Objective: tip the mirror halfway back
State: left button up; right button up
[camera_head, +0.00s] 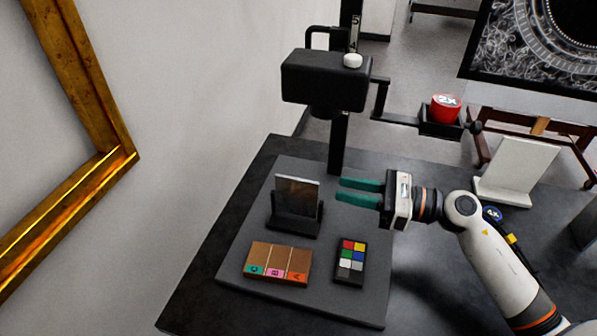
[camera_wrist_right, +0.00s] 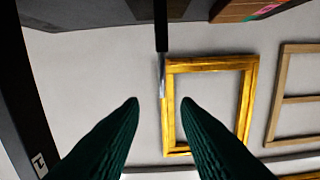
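The mirror (camera_head: 297,193) is a small rectangular plate standing near upright in a black holder (camera_head: 294,218) on the grey board. My right gripper (camera_head: 339,190) is just to the right of the mirror, its two green fingers pointing left at the mirror's side edge. The fingers are open and empty, with a small gap to the mirror. In the right wrist view the mirror (camera_wrist_right: 162,76) shows as a thin edge-on strip, lined up between the open fingertips (camera_wrist_right: 161,101). My left gripper is not in view.
A brown block with coloured labels (camera_head: 279,262) and a colour chart (camera_head: 350,262) lie in front on the board (camera_head: 232,262). A black camera-like box (camera_head: 325,80) on a post overhangs behind. A red weight (camera_head: 445,108) sits on its side arm. A gilt frame (camera_head: 122,160) is at left.

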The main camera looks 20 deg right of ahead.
aim_at(297, 178)
jog(key=p+x, duration=0.3)
jog(key=x, duration=0.6)
jog(key=shift+w+a+r, duration=0.15)
jog(key=shift+a+r, duration=0.05)
jog(key=shift+w+a+f, duration=0.1)
jog(key=shift+w+a, duration=0.2)
jog(key=shift+a, duration=0.3)
jog(key=shift+c, duration=0.3)
grip_shut()
